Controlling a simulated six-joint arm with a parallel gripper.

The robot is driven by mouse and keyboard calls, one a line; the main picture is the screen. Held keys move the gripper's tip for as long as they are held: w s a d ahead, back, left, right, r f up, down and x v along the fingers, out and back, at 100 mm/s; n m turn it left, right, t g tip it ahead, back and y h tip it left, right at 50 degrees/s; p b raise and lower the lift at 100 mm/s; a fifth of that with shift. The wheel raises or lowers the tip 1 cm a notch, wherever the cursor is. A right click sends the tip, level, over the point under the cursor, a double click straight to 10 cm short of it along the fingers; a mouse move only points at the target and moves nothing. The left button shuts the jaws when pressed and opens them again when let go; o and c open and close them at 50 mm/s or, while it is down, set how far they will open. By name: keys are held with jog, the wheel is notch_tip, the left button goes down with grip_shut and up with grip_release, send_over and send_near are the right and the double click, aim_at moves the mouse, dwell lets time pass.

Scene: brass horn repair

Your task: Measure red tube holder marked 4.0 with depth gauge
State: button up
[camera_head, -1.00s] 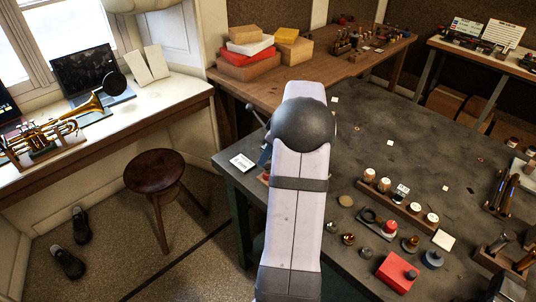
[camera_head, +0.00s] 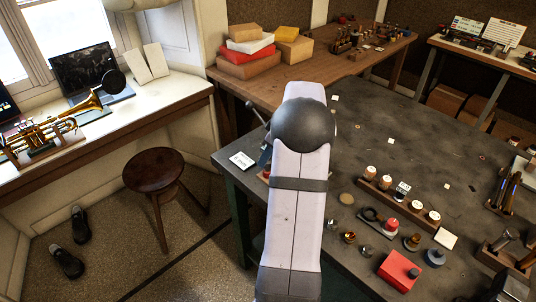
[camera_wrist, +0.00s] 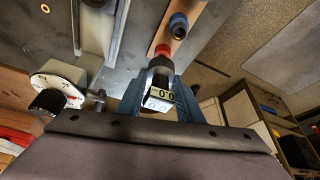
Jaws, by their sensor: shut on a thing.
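In the wrist view, my gripper (camera_wrist: 160,88) has blue fingers closed on a dark depth gauge (camera_wrist: 159,74). The gauge has a small digital display showing what looks like 0.0. A red ring-shaped piece (camera_wrist: 162,50) shows at the gauge's far end, on a tan strip. I cannot tell whether the gauge touches it, and no 4.0 marking is readable. A blue ring-shaped piece (camera_wrist: 178,25) stands farther along the strip. In the head view my arm hides the gripper and gauge; a bit of red (camera_head: 266,175) shows beside the arm.
A white-faced unit with a black knob (camera_wrist: 57,84) is left of my gripper in the wrist view. In the head view, a rack of capped jars (camera_head: 398,203) and a red box (camera_head: 398,270) stand right of my arm. The dark bench top (camera_head: 370,115) beyond is mostly clear.

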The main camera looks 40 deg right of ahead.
jog(key=shift+f+b, duration=1)
jog(key=shift+f, duration=0.2)
jog(key=o, duration=1.6)
jog(key=shift+r, duration=0.1)
jog(key=shift+r+p, duration=2.25)
jog(key=shift+r, duration=1.2)
